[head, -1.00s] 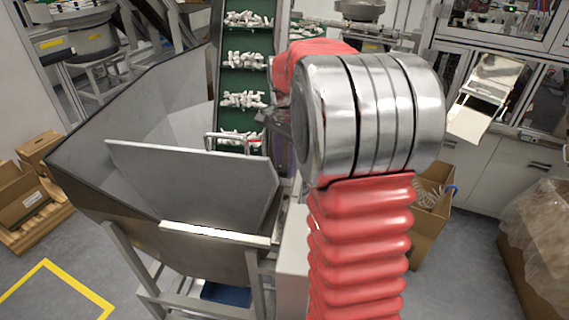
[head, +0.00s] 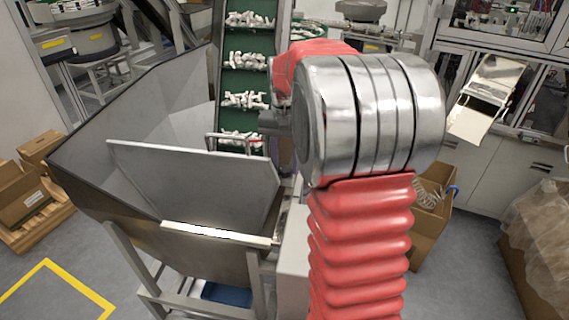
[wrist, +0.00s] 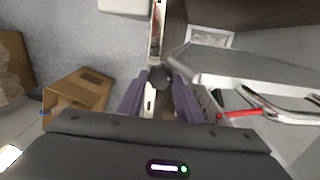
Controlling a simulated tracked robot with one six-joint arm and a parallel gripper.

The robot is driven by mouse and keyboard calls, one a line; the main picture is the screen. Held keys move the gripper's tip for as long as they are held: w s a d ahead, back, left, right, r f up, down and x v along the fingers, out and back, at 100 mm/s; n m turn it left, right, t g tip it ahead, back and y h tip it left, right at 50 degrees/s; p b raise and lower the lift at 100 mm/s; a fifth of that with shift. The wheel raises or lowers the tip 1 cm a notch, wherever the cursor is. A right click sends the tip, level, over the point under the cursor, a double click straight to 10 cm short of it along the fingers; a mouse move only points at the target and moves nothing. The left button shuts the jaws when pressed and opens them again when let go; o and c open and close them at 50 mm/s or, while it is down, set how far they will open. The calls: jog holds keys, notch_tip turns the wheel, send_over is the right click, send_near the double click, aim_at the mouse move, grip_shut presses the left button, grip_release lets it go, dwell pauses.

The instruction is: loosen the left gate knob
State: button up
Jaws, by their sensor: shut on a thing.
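The left gate knob (wrist: 160,74) is a small dark round knob beside the metal edge of the hopper in the wrist view. My gripper (wrist: 161,80) has its two purple-grey fingers on either side of the knob and is shut on it. The fingers hide part of the knob. In the head view my red-sleeved arm and its large metal joint cover the knob and most of the gripper. Only a small dark grey wrist part shows left of the joint.
A metal hopper (head: 75,165) with a flat grey panel (head: 195,180) stands left of my arm. A green cleated conveyor (head: 243,85) carries white parts behind it. A bent metal handle (wrist: 285,104) with a red piece is close right of the fingers. A cardboard box (head: 432,215) stands right.

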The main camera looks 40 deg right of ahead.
aim_at(286, 168)
jog(key=shift+s+f, duration=0.15)
jog(key=shift+s, duration=0.05)
jog(key=o, duration=0.8)
jog(key=shift+c, duration=0.2)
jog(key=shift+o, duration=1.4)
jog(key=shift+w, duration=0.1)
notch_tip(286, 168, up, 14)
